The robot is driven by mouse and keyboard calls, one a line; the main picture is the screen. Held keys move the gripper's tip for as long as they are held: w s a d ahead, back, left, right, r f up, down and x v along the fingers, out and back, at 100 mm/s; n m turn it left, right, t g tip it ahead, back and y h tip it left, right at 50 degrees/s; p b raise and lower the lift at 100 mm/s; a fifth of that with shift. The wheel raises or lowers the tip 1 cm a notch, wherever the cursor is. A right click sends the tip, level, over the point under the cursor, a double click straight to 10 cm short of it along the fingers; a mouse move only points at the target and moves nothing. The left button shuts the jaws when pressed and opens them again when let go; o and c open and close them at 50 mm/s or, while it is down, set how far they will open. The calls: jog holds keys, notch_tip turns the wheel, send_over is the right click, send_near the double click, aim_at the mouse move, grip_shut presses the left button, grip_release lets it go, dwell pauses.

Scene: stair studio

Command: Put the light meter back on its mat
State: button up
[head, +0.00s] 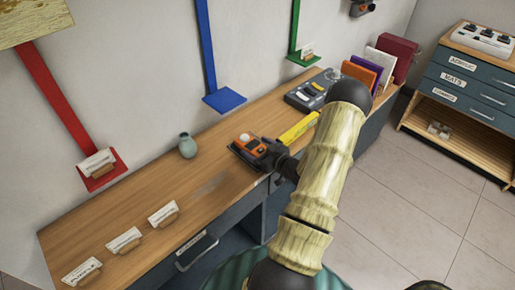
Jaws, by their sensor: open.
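A small orange device with a white dome (245,138), which looks like the light meter, sits at the front middle of the wooden bench. A dark flat piece shows under its left side (240,156); I cannot tell if this is a mat. My gripper (263,151) is at the device, at its right side, reaching in from the right. It is open. The fingers are small and dark here, partly merged with the device, so I cannot tell whether they touch it or surround it.
A yellow bar (299,128) and grey control box (304,96) lie to the right, with upright books (362,72) beyond. Several labelled card holders (124,241) line the left front. Red (113,177), blue (224,101) and green (307,60) ledges are behind.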

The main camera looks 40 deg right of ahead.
jog(key=shift+r, duration=0.25)
jog(key=s+r+b, duration=0.1)
jog(key=s, duration=1.1)
jog(key=shift+d+r, duration=0.3)
jog(key=shift+d, duration=0.15)
jog(key=shift+w, duration=0.15)
jog(key=w+a+r+g, duration=0.1)
jog(key=w, duration=0.1)
jog(key=w+a+r+n+g+p, duration=0.1)
jog(key=w, duration=0.1)
jog(key=w+a+r+g+p, duration=0.1)
jog(key=w+g, duration=0.1)
jog(key=shift+w+a, duration=0.1)
jog(key=shift+w, duration=0.1)
jog(key=a+r+g+h+p, duration=0.3)
jog(key=a+r+g+p, duration=0.35)
jog(key=a+r, duration=0.75)
jog(key=s+a+r+m+g+y, duration=0.1)
jog(key=s+a+r, duration=0.1)
jog(key=a, duration=0.4)
jog(key=s+a+r+g+p, duration=0.1)
jog(key=s+a+g, duration=0.1)
jog(key=s+a, duration=0.3)
jog(key=shift+s+a+r+m+y, duration=0.2)
jog(key=shift+a+r+m+y, duration=0.2)
jog(key=shift+a, duration=0.55)
